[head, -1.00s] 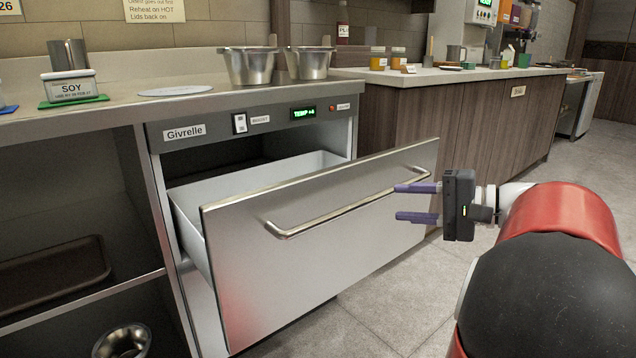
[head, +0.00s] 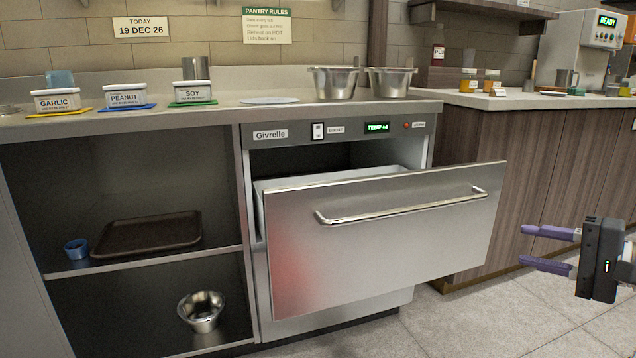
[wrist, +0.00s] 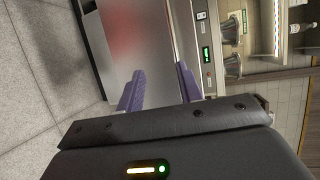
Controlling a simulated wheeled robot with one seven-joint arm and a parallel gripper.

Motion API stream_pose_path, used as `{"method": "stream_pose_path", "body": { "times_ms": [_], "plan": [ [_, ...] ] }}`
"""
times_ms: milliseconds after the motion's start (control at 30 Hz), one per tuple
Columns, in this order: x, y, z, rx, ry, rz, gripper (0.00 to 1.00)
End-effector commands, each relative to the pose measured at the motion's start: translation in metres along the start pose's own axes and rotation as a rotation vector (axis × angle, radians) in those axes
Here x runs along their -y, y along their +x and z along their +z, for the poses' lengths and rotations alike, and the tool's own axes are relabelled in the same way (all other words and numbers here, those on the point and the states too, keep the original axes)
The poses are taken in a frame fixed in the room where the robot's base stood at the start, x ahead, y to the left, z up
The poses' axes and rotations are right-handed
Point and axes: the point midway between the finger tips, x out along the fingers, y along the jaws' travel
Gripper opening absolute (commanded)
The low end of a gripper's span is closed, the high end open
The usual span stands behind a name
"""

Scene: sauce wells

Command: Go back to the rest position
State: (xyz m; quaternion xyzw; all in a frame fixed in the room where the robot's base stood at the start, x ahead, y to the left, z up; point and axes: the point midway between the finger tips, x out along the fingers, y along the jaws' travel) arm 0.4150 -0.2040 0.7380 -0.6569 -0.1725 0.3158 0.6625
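My gripper (head: 548,249) is at the right of the head view, in front of the drawer and to its right. Its two purple fingers are apart with nothing between them. In the wrist view the fingers (wrist: 158,90) also stand apart and empty, pointing toward the drawer unit. The steel drawer (head: 390,245) labelled Givrelle is pulled out, with its bar handle (head: 400,207) across the front. My gripper does not touch the handle.
The counter (head: 225,112) holds garlic (head: 57,101), peanut (head: 125,96) and soy (head: 193,93) tubs and two steel wells (head: 335,82). An open shelf at left holds a brown tray (head: 148,236), a blue cup (head: 76,249) and a steel bowl (head: 201,312). Floor (head: 460,320) at right is clear.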

Motion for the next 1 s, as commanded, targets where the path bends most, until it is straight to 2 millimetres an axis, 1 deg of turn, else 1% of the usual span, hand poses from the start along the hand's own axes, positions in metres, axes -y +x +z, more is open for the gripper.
{"method": "stream_pose_path", "body": {
  "times_ms": [33,267,367,467,533,633,733,800,833,900,1000],
  "plan": [
    [0.002,0.007,0.008,0.015,-0.002,0.024,0.36],
    [-0.004,0.033,0.039,0.061,-0.009,0.146,0.36],
    [-0.008,0.046,0.058,0.086,-0.022,0.22,0.36],
    [-0.014,0.059,0.084,0.118,-0.048,0.32,0.36],
    [-0.02,0.068,0.106,0.14,-0.08,0.404,0.36],
    [-0.032,0.076,0.139,0.171,-0.15,0.539,0.36],
    [-0.045,0.076,0.177,0.197,-0.273,0.698,0.36],
    [-0.056,0.071,0.203,0.208,-0.407,0.818,0.36],
    [-0.06,0.067,0.212,0.208,-0.477,0.867,0.36],
    [-0.068,0.058,0.227,0.202,-0.64,0.958,0.36],
    [-0.073,0.047,0.236,0.18,-0.843,1.032,0.36]
  ]
}}
